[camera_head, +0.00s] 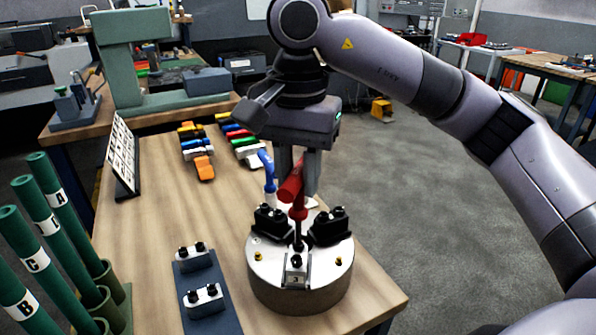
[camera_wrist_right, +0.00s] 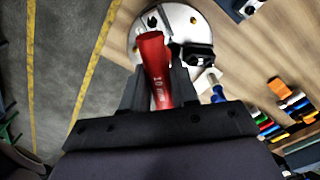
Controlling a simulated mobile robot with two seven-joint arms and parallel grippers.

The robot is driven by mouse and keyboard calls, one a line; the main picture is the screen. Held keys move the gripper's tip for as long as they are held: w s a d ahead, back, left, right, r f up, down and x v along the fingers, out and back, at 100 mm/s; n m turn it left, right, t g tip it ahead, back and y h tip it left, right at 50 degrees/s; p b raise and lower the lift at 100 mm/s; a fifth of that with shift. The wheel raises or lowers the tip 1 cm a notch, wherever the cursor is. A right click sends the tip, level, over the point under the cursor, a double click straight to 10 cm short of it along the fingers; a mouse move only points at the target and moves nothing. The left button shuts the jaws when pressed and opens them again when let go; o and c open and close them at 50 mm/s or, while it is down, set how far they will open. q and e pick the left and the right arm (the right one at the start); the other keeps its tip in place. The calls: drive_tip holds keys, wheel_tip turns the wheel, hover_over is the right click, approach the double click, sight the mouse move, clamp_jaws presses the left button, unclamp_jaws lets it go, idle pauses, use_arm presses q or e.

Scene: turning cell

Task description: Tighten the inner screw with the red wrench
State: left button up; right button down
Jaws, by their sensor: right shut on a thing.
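The red wrench (camera_head: 293,190) has a thick handle and a thin dark shaft pointing down. My right gripper (camera_head: 301,192) is shut on its handle, above the round metal chuck (camera_head: 268,268). The handle also shows between the fingers in the right wrist view (camera_wrist_right: 154,62). The shaft ends over the inner part of the front jaw (camera_head: 296,274), marked 3. The inner screw is hidden around the shaft's tip, so I cannot tell if they touch. A dark outer screw (camera_head: 297,262) shows on that jaw. My left gripper is not in view.
Two black jaws (camera_head: 331,228) stand on the chuck's far side. A blue-handled wrench (camera_head: 267,165) stands close behind the red one. Two spare jaws (camera_head: 203,299) lie on a dark mat at left. Green tubes (camera_head: 45,235) stand at far left. Coloured tools (camera_head: 197,150) lie behind.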

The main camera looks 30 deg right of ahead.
drive_tip(key=shift+f, duration=0.1)
idle(0.4)
drive_tip(key=shift+m, duration=1.4)
drive_tip(key=shift+m, duration=1.4)
drive_tip(key=shift+m, duration=1.4)
